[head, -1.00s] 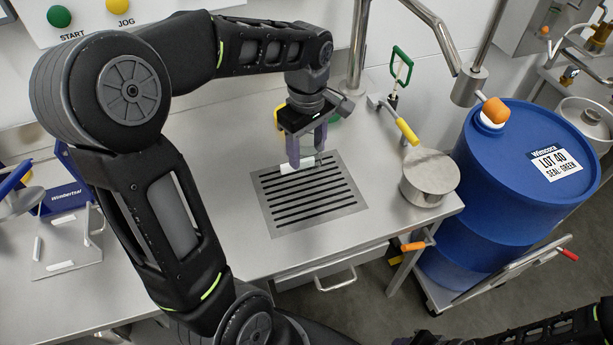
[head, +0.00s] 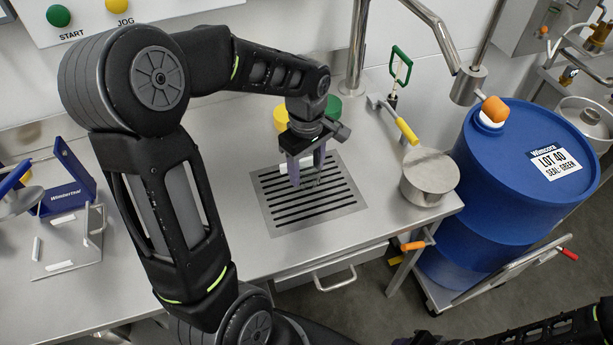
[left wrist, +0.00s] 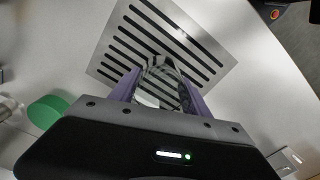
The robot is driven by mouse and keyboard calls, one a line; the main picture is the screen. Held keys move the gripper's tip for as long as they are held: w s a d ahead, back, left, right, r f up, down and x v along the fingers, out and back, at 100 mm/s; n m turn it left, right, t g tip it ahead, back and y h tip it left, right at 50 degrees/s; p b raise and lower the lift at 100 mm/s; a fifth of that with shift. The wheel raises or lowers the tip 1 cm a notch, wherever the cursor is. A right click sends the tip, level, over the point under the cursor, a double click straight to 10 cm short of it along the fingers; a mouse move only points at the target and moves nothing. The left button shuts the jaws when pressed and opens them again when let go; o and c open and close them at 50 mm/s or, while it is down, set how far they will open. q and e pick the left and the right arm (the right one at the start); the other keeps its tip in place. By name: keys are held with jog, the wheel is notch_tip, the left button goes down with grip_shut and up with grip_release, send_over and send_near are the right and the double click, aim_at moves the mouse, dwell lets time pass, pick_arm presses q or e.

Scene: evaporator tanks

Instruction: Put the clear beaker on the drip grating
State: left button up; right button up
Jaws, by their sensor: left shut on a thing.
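In the head view the beaker is hard to make out between the fingers. I cannot tell whether its base touches the grating (left wrist: 205,35). A small white patch (head: 284,167) shows beside the left finger. My right gripper is not in view.
A yellow jar (head: 281,118) and a green jar (head: 333,107) stand behind the gripper. A steel pan (head: 430,180) is right of the grating, near the blue drum (head: 500,190). A blue stand (head: 68,195) is at the left. The bench front is clear.

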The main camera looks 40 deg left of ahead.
aim_at(307, 178)
pick_arm(q)
jog(key=shift+f, duration=1.85)
jog(key=shift+f, duration=0.15)
jog(key=o, duration=1.4)
notch_tip(307, 178, up, 12)
jog(key=shift+r+p, duration=0.15)
jog(key=shift+p, duration=0.15)
